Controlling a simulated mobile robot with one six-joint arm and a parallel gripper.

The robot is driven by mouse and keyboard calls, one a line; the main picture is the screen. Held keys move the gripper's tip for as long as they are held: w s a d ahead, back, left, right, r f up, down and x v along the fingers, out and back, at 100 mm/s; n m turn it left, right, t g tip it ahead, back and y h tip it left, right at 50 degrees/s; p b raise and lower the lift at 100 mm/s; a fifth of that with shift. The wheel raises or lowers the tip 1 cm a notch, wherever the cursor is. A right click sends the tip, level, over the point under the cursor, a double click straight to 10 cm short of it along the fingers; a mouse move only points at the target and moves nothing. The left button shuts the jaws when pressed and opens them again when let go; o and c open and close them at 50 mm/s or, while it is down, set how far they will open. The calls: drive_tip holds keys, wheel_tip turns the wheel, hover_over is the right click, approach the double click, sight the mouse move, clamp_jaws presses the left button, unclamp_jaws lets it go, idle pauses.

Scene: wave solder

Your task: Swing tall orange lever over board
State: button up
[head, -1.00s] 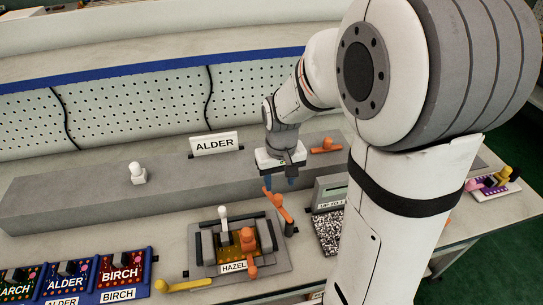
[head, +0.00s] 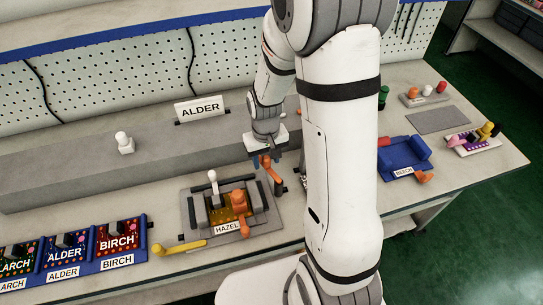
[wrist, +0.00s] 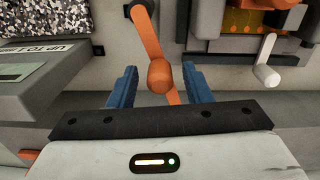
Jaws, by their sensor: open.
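The tall orange lever (head: 273,174) stands at the right side of the grey fixture (head: 185,215) labelled HAZEL. The board (head: 232,207) lies in that fixture, with a shorter orange lever (head: 240,201) and a white-handled lever (head: 213,186) by it. My gripper (head: 264,158) is over the tall lever's top end. In the wrist view, the orange lever (wrist: 147,35) runs between the blue fingers of my open gripper (wrist: 158,74). Its round knob sits between the fingers, with gaps on both sides. The board (wrist: 262,18) shows at the upper right there.
A yellow lever (head: 180,247) lies at the fixture's front left. A grey box (wrist: 40,85) and a speckled pad (wrist: 45,15) are left of the lever in the wrist view. A blue BEECH fixture (head: 404,155) stands right, beyond my arm. The ALDER sign (head: 200,108) stands behind.

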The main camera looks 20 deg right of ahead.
drive_tip(key=shift+c, duration=0.2)
clamp_jaws()
idle(0.3)
